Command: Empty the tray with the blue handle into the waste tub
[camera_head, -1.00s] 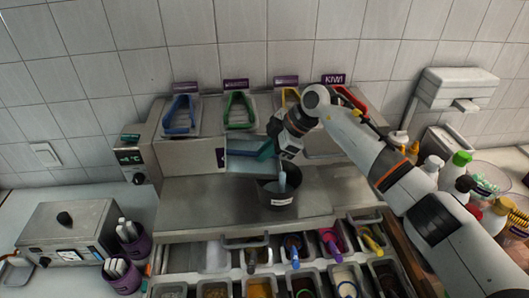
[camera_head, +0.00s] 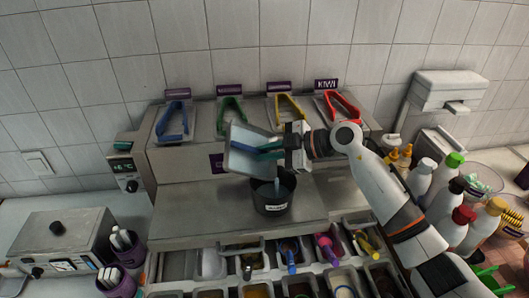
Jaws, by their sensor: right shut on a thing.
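The pale grey-blue tray (camera_head: 240,161) is held up in front of the tongs rack, steeply tilted. A teal-blue bar, which looks like its handle, runs from it to my right gripper (camera_head: 287,149), which is shut on it. The waste tub (camera_head: 272,205), dark with a white label, stands upright on the steel counter just below and right of the tray. A pale blue piece (camera_head: 277,187) shows at the tub's mouth; I cannot tell what it is. The tub's contents are mostly hidden, and so is what is in the tray. My left gripper is out of view.
Blue tongs (camera_head: 173,119), green, yellow and red tongs rest on the rack behind. Topping pans with coloured-handled tools (camera_head: 289,252) fill the front. Bottles (camera_head: 444,182) stand at the right and a steel box (camera_head: 62,240) at the left. Counter left of the tub is clear.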

